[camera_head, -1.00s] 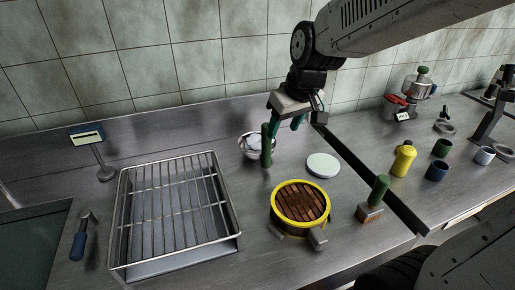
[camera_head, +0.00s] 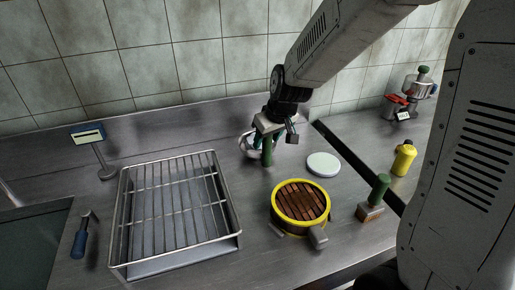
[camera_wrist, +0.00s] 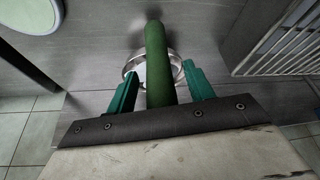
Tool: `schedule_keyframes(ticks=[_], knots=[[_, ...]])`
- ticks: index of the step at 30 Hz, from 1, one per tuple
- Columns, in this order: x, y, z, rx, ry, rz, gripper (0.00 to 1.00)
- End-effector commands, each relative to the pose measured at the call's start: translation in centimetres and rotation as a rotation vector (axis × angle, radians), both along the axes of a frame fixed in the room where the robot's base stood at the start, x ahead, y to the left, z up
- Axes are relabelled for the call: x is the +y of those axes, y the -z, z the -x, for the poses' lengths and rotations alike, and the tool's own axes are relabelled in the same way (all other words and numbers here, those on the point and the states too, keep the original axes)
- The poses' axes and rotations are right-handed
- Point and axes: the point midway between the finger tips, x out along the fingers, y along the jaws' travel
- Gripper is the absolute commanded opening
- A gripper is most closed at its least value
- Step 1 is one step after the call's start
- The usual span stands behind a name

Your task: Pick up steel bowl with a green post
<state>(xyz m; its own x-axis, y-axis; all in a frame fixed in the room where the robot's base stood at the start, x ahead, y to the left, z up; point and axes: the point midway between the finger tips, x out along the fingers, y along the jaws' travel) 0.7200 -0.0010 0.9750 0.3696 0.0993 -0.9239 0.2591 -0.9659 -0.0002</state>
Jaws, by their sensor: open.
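The steel bowl (camera_head: 246,146) stands on the counter near the back wall, partly hidden by my gripper in the head view. Its green post (camera_head: 267,153) rises upright in front of the bowl's middle. My gripper (camera_head: 268,138) is over it, with fingers pointing down around the post. In the wrist view the post (camera_wrist: 157,62) runs between the two green fingers of my gripper (camera_wrist: 160,90), one on each side. The fingers are open and a gap shows on the left side of the post. The bowl's rim (camera_wrist: 175,62) shows behind the post.
A wire rack tray (camera_head: 238,234) lies to the left. A yellow-rimmed steamer (camera_head: 301,232) and a white round disc (camera_head: 323,164) are in front and to the right. A green-handled brush (camera_head: 378,190) and a yellow bottle (camera_head: 404,158) stand farther right.

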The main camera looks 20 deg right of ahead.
Motion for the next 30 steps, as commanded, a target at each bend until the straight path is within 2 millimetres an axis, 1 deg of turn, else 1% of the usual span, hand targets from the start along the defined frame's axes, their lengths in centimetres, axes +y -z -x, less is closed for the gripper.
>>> schedule_keyframes(ticks=[3, 4, 5, 6, 8, 9, 10, 17, 20, 23, 30], knots=[[0.0, 0.0, 0.0, 0.0, 0.0, 0.0, 0.52], [0.0, -0.1, 0.0, 0.0, 0.0, 0.0, 0.5], [0.0, -0.1, 0.0, 0.0, 0.0, 0.0, 0.41], [0.0, -0.1, 0.0, 0.0, 0.0, 0.0, 0.3], [0.0, -0.1, 0.0, 0.0, 0.0, 0.0, 0.14], [0.0, -0.1, 0.0, 0.0, 0.0, 0.0, 0.02], [0.0, -0.1, 0.0, 0.0, 0.0, 0.0, 0.0], [0.0, -0.2, 0.0, -0.002, 0.0, -0.001, 0.0], [0.0, -0.8, -0.1, -0.004, -0.001, 0.0, 0.0], [0.0, -2.2, -0.1, -0.007, -0.001, 0.001, 0.0], [0.0, -7.1, -0.1, -0.007, -0.001, -0.001, 0.0]])
